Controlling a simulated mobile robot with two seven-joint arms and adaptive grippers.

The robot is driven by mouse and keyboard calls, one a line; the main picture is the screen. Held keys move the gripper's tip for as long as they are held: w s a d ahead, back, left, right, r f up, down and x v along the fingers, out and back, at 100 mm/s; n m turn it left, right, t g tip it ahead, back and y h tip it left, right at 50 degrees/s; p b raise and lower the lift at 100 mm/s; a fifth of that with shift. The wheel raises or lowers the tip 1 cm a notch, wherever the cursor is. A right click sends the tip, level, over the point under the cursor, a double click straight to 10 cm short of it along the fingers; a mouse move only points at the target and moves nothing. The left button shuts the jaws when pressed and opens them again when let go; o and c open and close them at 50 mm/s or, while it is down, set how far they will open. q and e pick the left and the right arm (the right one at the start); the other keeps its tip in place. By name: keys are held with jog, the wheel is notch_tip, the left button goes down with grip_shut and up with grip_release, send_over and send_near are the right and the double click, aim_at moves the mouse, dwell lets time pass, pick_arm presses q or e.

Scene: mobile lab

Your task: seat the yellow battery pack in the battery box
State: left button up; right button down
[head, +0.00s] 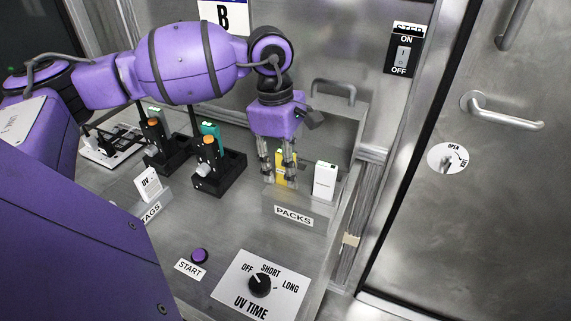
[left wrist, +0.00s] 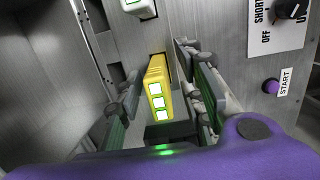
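The yellow battery pack (head: 280,164) stands upright in the holder labelled PACKS (head: 290,205). In the left wrist view the yellow pack (left wrist: 156,88) shows several lit squares on its end. My left gripper (head: 279,172) points down over it, one finger on each side. The left wrist view shows gaps between the pack and the fingers (left wrist: 163,92), so it is open around the pack. Two black boxes with orange-topped parts, one nearer (head: 222,178) and one farther (head: 166,152), stand to the left. I cannot tell which is the battery box. My right gripper is not in view.
A white pack (head: 325,181) stands close to the right of the yellow one. A teal pack (head: 211,132) stands at the nearer black box. A wall with a handle (head: 333,90) rises behind.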

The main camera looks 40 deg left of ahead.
pick_arm(q)
jog(key=r, duration=0.4)
jog(key=a+r, duration=0.1)
jog(key=r, duration=0.7)
jog(key=shift+s+a, duration=0.2)
